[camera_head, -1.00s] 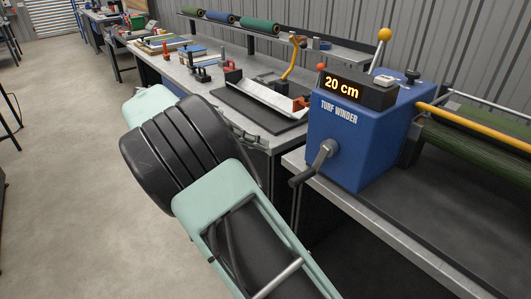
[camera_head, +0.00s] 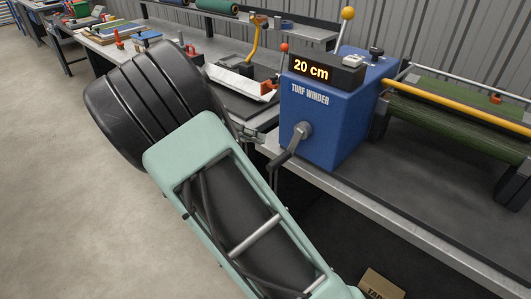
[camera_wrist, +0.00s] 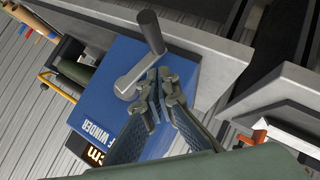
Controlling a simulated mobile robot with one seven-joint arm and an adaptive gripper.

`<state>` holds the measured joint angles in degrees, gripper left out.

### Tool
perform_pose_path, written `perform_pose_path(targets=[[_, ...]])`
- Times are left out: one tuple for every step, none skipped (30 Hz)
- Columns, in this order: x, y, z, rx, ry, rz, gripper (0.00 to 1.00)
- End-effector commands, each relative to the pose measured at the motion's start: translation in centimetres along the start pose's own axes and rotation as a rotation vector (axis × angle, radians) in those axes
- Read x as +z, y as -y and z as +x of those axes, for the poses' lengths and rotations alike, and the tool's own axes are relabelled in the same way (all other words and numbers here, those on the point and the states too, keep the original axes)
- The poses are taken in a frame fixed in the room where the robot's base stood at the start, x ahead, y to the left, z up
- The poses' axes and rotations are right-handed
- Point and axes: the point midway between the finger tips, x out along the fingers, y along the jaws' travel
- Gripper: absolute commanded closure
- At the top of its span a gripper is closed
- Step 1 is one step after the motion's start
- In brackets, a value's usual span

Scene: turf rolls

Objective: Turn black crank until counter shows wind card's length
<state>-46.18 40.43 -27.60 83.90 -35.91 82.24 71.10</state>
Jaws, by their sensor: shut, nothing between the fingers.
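The blue turf winder (camera_head: 325,115) stands on the bench at the right in the head view. Its counter (camera_head: 311,69) reads "20 cm". The crank (camera_head: 291,143), dark grey to black, is on its front face, with its handle pointing down and left. In the wrist view the crank (camera_wrist: 140,68) shows close up, on the blue housing (camera_wrist: 105,95). My gripper (camera_wrist: 160,78) is shut and empty, its fingertips beside the crank arm; I cannot tell whether they touch it. No wind card is readable.
A green turf roll (camera_head: 440,115) lies right of the winder below a yellow bar (camera_head: 450,96). A white angled tray (camera_head: 240,82) lies on the bench behind. A cardboard box (camera_head: 382,284) sits low at the bottom. Floor at the left is clear.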

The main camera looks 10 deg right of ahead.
Motion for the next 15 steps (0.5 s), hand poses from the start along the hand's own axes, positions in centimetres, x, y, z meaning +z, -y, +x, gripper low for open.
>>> perform_pose_path(targets=[[0.1, -0.1, 1.2, 0.003, 0.002, 0.0, 1.0], [0.1, 0.0, 1.8, 0.002, 0.002, -0.001, 1.0], [0.8, 0.0, 2.0, 0.001, 0.001, -0.003, 1.0], [1.1, 0.0, 2.3, 0.001, 0.001, -0.002, 1.0], [1.4, 0.0, 2.6, 0.0, 0.001, -0.003, 1.0], [1.7, 0.0, 2.9, 0.001, 0.001, -0.003, 1.0], [1.9, 0.0, 3.1, 0.002, 0.001, -0.002, 1.0], [2.1, 0.0, 3.3, 0.001, 0.0, -0.001, 1.0], [2.4, 0.0, 3.6, 0.001, 0.0, -0.001, 1.0], [2.5, 0.0, 3.7, 0.001, 0.0, -0.001, 1.0], [2.6, 0.0, 3.8, 0.001, 0.0, -0.001, 1.0], [2.7, 0.0, 3.9, 0.0, 0.0, 0.0, 1.0], [2.8, 0.0, 4.0, 0.0, 0.0, 0.0, 1.0], [2.8, 0.0, 4.0, 0.0, 0.0, 0.0, 1.0], [2.8, 0.0, 4.1, 0.0, 0.0, 0.0, 1.0]])
